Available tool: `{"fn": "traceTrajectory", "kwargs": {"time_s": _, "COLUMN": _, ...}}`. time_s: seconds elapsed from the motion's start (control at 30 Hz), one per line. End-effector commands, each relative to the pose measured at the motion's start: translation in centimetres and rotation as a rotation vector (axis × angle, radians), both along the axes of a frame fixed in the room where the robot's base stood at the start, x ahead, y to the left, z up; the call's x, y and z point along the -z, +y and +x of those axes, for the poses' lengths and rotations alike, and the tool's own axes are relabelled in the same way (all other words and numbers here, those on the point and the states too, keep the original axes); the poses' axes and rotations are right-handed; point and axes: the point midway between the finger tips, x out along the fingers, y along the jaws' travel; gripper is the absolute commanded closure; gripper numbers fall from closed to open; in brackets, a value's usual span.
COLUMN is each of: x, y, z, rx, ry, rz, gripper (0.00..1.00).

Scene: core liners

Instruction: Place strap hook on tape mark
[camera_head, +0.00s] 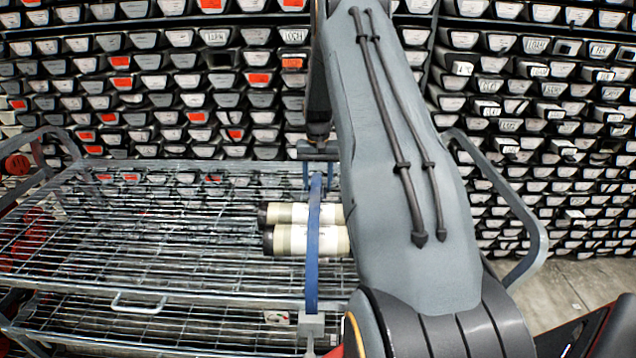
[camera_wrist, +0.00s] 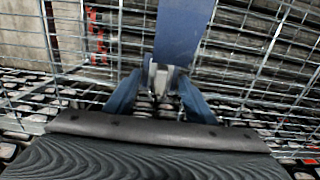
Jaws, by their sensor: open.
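A blue strap (camera_head: 313,245) runs over two pale core liners on the wire cart. A grey hook block (camera_head: 311,325) hangs at its near end, by the cart's front edge. My gripper (camera_head: 318,172) is at the strap's far end, beyond the liners. In the wrist view my gripper (camera_wrist: 158,102) is open, with one blue-grey finger on each side of a grey metal hook piece (camera_wrist: 162,76). The blue strap (camera_wrist: 183,30) runs up from that piece. I cannot tell whether the fingers touch it. I cannot make out a tape mark in either view.
The two liners (camera_head: 290,240) lie side by side on the upper shelf of the wire cart (camera_head: 130,225). The shelf left of them is bare. A wall of stacked core trays (camera_head: 220,75) stands close behind. A curved cart rail (camera_head: 530,225) rises at the right.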

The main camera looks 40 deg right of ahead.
Motion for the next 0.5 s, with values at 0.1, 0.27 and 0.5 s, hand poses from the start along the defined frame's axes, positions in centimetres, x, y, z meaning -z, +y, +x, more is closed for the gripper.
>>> {"fn": "traceTrajectory", "kwargs": {"time_s": 0.1, "x": -0.5, "y": 0.0, "z": 0.0, "rx": 0.0, "ry": -0.001, "rz": -0.001, "gripper": 0.5}}
{"fn": "traceTrajectory", "kwargs": {"time_s": 0.27, "x": -2.4, "y": -0.1, "z": 0.1, "rx": 0.0, "ry": -0.004, "rz": -0.002, "gripper": 0.5}}
{"fn": "traceTrajectory", "kwargs": {"time_s": 0.5, "x": -7.4, "y": -0.1, "z": 0.2, "rx": 0.0, "ry": -0.005, "rz": -0.002, "gripper": 0.5}}
